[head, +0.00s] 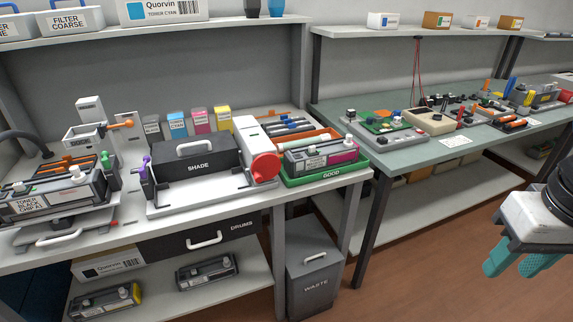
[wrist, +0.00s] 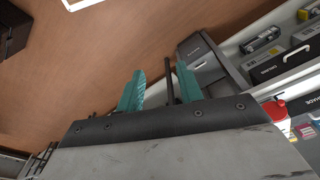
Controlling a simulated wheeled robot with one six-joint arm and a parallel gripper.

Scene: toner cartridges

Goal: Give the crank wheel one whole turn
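A red round wheel (head: 265,167), which looks like the crank wheel, sits on the front of an upright white block (head: 249,136) at the right end of the white fixture on the left bench. Its handle is not clear at this size. The red wheel also shows at the right edge of the wrist view (wrist: 273,110). My gripper (head: 509,269) is at the far right of the head view, over the floor, well away from the wheel. In the wrist view its teal fingers (wrist: 160,80) stand apart with nothing between them.
A black SHADE box (head: 197,160) stands left of the wheel. A green GOOD tray (head: 325,173) holding a cartridge is close on its right. A grey WASTE bin (head: 314,275) stands on the floor below. The floor before the right bench is clear.

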